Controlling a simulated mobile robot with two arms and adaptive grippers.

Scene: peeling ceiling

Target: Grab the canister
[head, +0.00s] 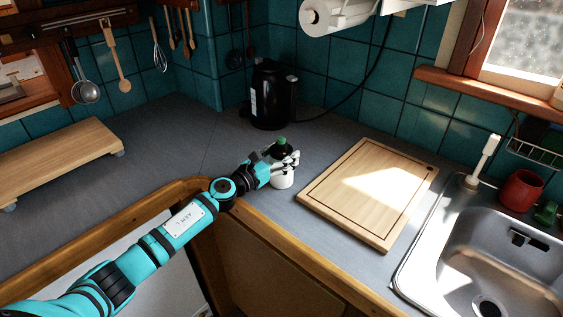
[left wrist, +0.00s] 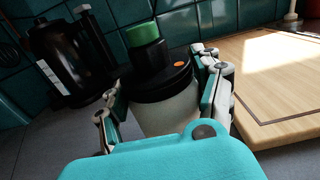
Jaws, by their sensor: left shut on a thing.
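The canister (head: 282,181) is a small white body with a black lid and a green top, standing upright on the grey counter left of the cutting board. In the left wrist view the canister (left wrist: 165,110) is large and central, with an orange dot on its black lid. My left gripper (head: 281,161) is shut on the canister, with its fingers on both sides of the body. In the left wrist view the fingers of the left gripper (left wrist: 163,100) flank it. The canister's lower part is hidden there by my gripper. My right gripper is not in view.
A black kettle (head: 271,95) stands behind the canister. A wooden cutting board (head: 370,190) lies to the right, before the sink (head: 500,235) and a red mug (head: 520,190). A wooden stand (head: 50,155) is at the left. The counter between it and the canister is clear.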

